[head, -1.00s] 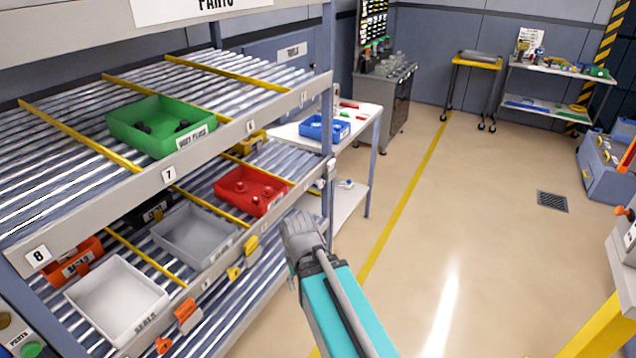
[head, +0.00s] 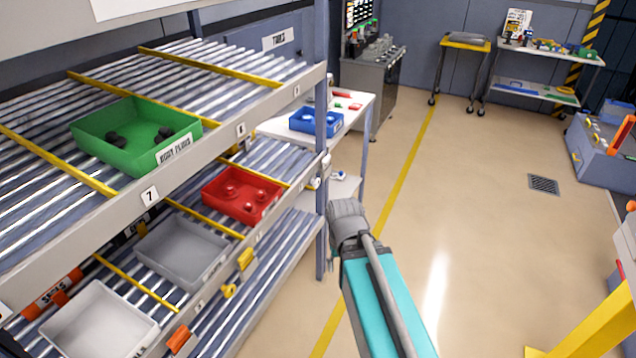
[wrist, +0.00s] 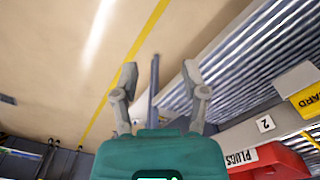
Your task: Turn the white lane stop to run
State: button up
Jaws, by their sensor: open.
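A small white piece (head: 325,162) sits at the right end of the lower shelf's front edge, by the blue-grey post. It looks like the white lane stop, but it is too small to read its setting. My gripper (wrist: 160,76) is open and empty in the wrist view, with floor and a shelf edge beyond its fingers. In the head view my arm reaches up from the bottom, and the gripper's grey end (head: 348,222) is right of the post and below the white piece, apart from it. Its fingertips are not clear there.
The flow rack holds a green bin (head: 137,142), a red bin (head: 240,194), a grey bin (head: 182,252) and a white bin (head: 98,322). Orange (head: 179,338) and yellow (head: 246,259) stops line its front edge. A white table (head: 352,112) stands behind.

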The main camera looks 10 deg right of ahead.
jog(key=shift+d, duration=0.25)
jog(key=o, duration=0.4)
jog(key=shift+w+f, duration=0.1)
jog(key=shift+w, duration=0.05)
jog(key=shift+o, duration=0.5)
jog(key=shift+w+f+b, duration=0.25)
jog(key=shift+b, duration=0.1)
jog(key=w+f+m+t+y+b, duration=0.1)
jog(key=w+f+m+y+b, duration=0.3)
jog(key=w, duration=0.3)
jog(key=w+f+m+t+y+b, duration=0.1)
jog(key=w+f+m+y+b, duration=0.1)
jog(key=w+m+b, duration=0.35)
jog(key=w+f+m+t+y+b, duration=0.25)
jog(key=w+b, duration=0.25)
jog(key=w, duration=0.3)
jog(key=w+d+r+m+t+y+b, duration=0.1)
jog(key=w+d+m+t+y+b, duration=0.5)
jog(key=w+d+m+b, duration=0.5)
jog(key=w+d+m, duration=0.1)
jog(key=w+m, duration=0.1)
jog(key=w, duration=0.3)
jog(key=shift+d+b, duration=0.3)
jog(key=shift+d, duration=0.05)
jog(key=shift+w, duration=0.1)
